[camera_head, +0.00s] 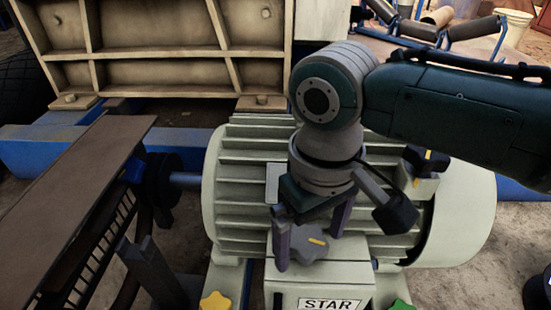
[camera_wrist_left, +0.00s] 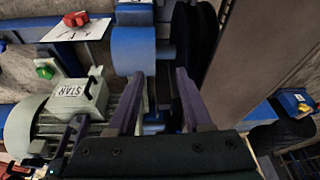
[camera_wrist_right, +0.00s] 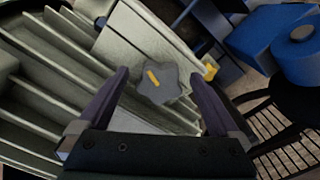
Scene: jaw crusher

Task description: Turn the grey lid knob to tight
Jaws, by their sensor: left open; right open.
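The grey lid knob (camera_head: 309,244) is star-shaped with a short yellow mark and sits on the pale box on top of the ribbed motor. My right gripper (camera_head: 312,240) is open over it, one finger on each side in the head view. In the right wrist view the knob (camera_wrist_right: 160,88) shows between the spread fingers (camera_wrist_right: 159,77), with visible gaps on both sides. My left gripper (camera_wrist_left: 159,74) is open and empty, with the blue frame and dark pulley beyond its fingers.
The pale green ribbed motor (camera_head: 240,190) fills the middle. A STAR label (camera_head: 330,303) is on the box front, with a yellow knob (camera_head: 215,301) and a green knob (camera_head: 400,305) beside it. A dark knob (camera_head: 427,158) is at right. A brown guard plate (camera_head: 75,190) stands at left.

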